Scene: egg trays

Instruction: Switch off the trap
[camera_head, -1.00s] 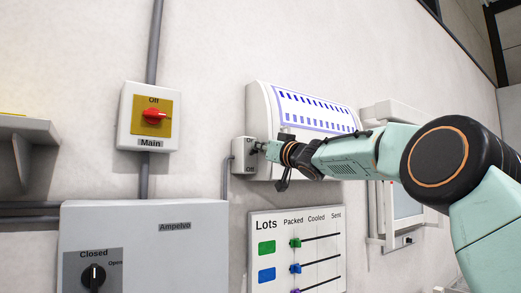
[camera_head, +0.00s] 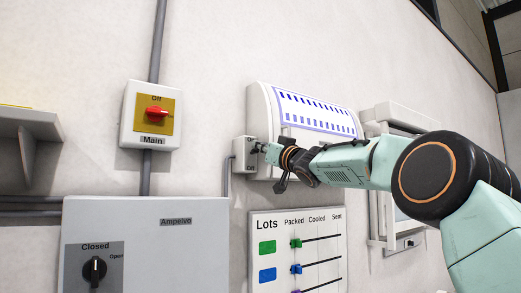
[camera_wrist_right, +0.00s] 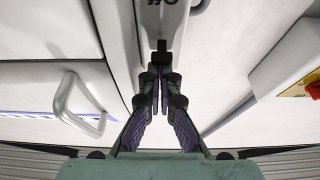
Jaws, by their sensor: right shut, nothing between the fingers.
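The trap (camera_head: 262,108) is a white wall unit with a curved front and rows of blue-violet slots. A small light-grey switch box (camera_head: 239,160) with an "On" label sits at its lower left. My right gripper (camera_head: 257,148) is shut and empty, its tips at the front of this box. It hides part of the box's face. In the right wrist view, the closed fingertips (camera_wrist_right: 160,88) point at a small dark lever (camera_wrist_right: 160,46) on the box. An upside-down "Off" label lies beyond the lever. I cannot tell whether tips and lever touch. My left gripper is not in view.
A red and yellow "Main" switch (camera_head: 155,114) is on the wall to the left. A grey "Ampelvo" cabinet (camera_head: 160,255) with a black knob (camera_head: 95,270) and a "Lots" board (camera_head: 270,222) are below. A shelf (camera_head: 30,124) juts out at far left.

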